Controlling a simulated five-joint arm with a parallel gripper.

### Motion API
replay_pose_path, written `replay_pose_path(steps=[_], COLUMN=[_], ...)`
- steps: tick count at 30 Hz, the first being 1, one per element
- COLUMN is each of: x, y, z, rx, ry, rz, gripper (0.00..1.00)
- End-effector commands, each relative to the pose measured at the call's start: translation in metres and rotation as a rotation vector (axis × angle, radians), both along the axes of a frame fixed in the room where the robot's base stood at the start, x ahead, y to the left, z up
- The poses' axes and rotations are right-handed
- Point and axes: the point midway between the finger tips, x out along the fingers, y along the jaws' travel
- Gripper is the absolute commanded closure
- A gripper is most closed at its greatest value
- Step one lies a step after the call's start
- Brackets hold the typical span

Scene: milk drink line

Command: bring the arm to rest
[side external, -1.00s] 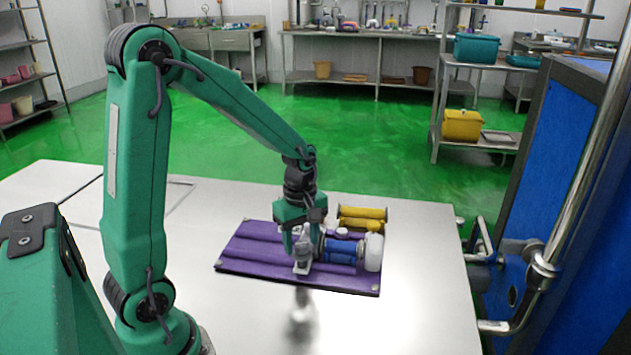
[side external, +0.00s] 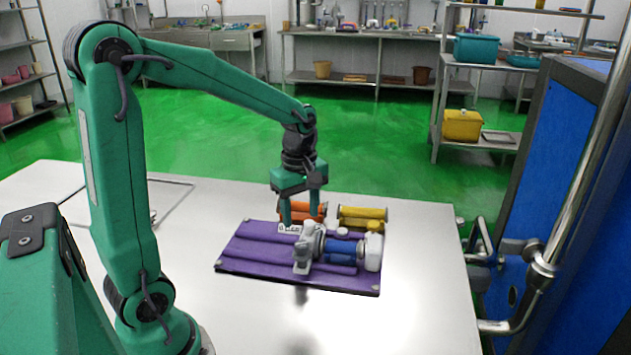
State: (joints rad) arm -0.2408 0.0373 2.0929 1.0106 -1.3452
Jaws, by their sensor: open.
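My gripper (side external: 302,229) is open and empty in the side external view. Its fingers point down above the far part of a purple grooved tray (side external: 245,262). A white and blue bottle-like piece (side external: 340,251) lies on its side on the tray, just nearer and to the right of the fingers. A grey-white fitting (side external: 303,258) is at its left end. The gripper is apart from this piece. My arm reaches over the table from the left.
An orange cylinder (side external: 288,212) and a yellow cylinder (side external: 362,217) lie behind the tray. A wire-like frame (side external: 178,182) is on the steel table (side external: 420,290) at left. A blue door (side external: 570,160) with a metal handle stands at right. The table's near right is clear.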

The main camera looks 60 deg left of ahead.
Motion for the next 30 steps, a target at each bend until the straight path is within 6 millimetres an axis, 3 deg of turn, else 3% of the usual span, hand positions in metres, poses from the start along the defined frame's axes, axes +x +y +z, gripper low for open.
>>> replay_pose_path(steps=[17, 23, 30], x=[-0.003, -0.014, -0.038], y=[-0.004, -0.017, -0.038], z=[0.008, 0.024, 0.048], rx=[0.005, 0.025, 0.081], ry=[-0.019, -0.076, -0.172], rz=[-0.055, -0.239, -0.581], gripper=[0.50, 0.50, 0.50])
